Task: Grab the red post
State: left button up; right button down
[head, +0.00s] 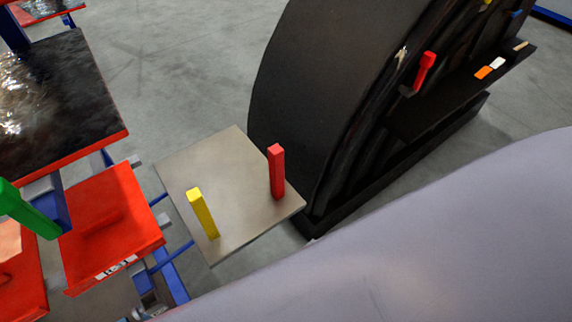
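The red post (276,173) stands upright near the right corner of a flat grey-beige plate (232,160) in the head view. A yellow post (203,213) stands on the same plate, to the left and nearer, leaning slightly in the picture. The two posts are apart, and nothing touches the red one. Neither of my grippers shows in this view.
A large black curved nosecone (310,80) rises just behind and right of the plate. A red part (424,70) is on its shelf side. Red panels (110,228), a green post (28,210) and a dark glossy panel (60,100) are at left. A large pale surface (440,240) fills the lower right.

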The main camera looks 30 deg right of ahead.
aim_at(276, 154)
jog(key=l+u, duration=0.25)
jog(key=l, duration=1.35)
jog(key=i, duration=0.1)
